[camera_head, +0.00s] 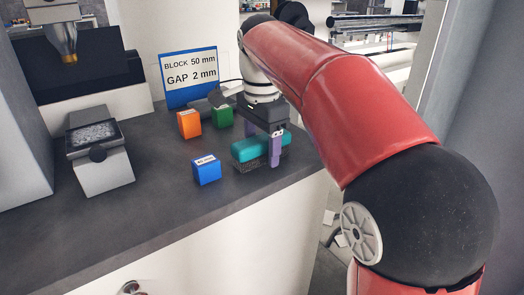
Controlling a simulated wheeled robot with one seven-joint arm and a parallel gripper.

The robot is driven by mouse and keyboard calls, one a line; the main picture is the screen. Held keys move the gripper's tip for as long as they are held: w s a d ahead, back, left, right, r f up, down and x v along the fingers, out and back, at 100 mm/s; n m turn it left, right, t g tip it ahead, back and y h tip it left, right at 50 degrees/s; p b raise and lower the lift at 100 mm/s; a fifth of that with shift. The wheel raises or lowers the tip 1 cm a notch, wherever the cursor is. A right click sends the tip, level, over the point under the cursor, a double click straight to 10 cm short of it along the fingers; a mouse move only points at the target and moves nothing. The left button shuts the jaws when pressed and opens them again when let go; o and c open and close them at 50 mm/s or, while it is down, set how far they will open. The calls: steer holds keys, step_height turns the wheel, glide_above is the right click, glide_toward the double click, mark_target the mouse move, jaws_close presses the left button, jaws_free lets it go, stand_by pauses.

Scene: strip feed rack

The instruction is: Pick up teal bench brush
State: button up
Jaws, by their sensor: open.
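The teal bench brush (250,147) lies near the right end of the dark bench top, its teal body over dark bristles. My gripper (272,160) is directly above and around the brush, pointing down, with its purple fingers open. One finger shows in front of the brush's near side. The other finger is mostly hidden, so I cannot tell whether either one touches the brush.
A blue block (206,169) stands just left of the brush. An orange block (189,124) and a green block (222,116) stand behind. A sign (191,80) and a grey device (100,160) are farther left. The bench top (150,215) is clear in front.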

steer(key=shift+f, duration=0.15)
steer(key=c, duration=1.2)
